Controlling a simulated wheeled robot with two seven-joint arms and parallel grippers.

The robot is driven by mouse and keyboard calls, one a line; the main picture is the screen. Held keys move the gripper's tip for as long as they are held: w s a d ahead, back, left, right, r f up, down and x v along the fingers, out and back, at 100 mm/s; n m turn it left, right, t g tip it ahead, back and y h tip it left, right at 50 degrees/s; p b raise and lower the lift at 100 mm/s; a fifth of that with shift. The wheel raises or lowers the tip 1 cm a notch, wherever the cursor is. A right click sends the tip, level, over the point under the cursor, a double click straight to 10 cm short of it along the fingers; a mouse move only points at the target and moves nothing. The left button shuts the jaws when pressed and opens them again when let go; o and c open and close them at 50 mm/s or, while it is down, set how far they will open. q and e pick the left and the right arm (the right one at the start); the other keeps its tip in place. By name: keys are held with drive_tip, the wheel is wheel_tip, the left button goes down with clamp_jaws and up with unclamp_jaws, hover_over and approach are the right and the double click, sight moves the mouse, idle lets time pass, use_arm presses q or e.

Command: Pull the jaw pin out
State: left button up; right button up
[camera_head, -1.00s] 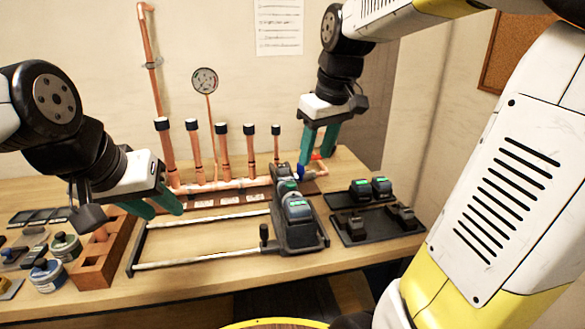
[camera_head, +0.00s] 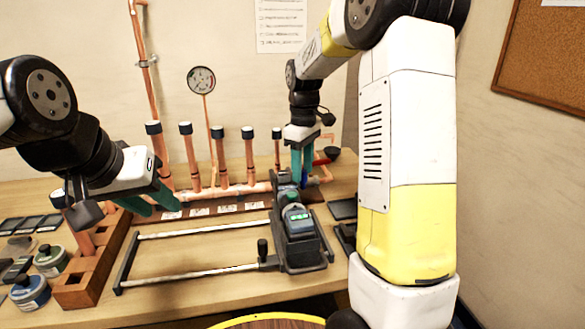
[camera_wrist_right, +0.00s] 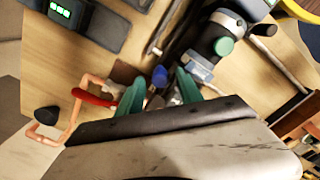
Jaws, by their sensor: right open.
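The press tool (camera_head: 300,240), dark with green lit parts, lies at the right end of the rail frame; it also shows in the wrist view (camera_wrist_right: 222,30). A small blue knob, apparently the jaw pin's head (camera_wrist_right: 160,75), sits by the tool's jaw end and shows partly in the head view (camera_head: 306,182). My right gripper (camera_wrist_right: 158,84) is open, its green fingers pointing at the jaw end, with the blue knob between or just beyond the fingertips; contact cannot be told. My left gripper (camera_head: 162,207) is open and empty above the bench's left side.
Copper pipes with black caps (camera_head: 222,158) stand behind on the manifold. A red-handled valve (camera_wrist_right: 92,97) is close beside my right fingers. The rail frame (camera_head: 200,225) and a wooden block (camera_head: 75,290) are at left. My right arm covers much of the black trays.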

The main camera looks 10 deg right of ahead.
drive_tip(key=shift+f, duration=0.55)
drive_tip(key=shift+c, duration=0.4)
clamp_jaws()
drive_tip(key=shift+r, duration=0.1)
idle(0.5)
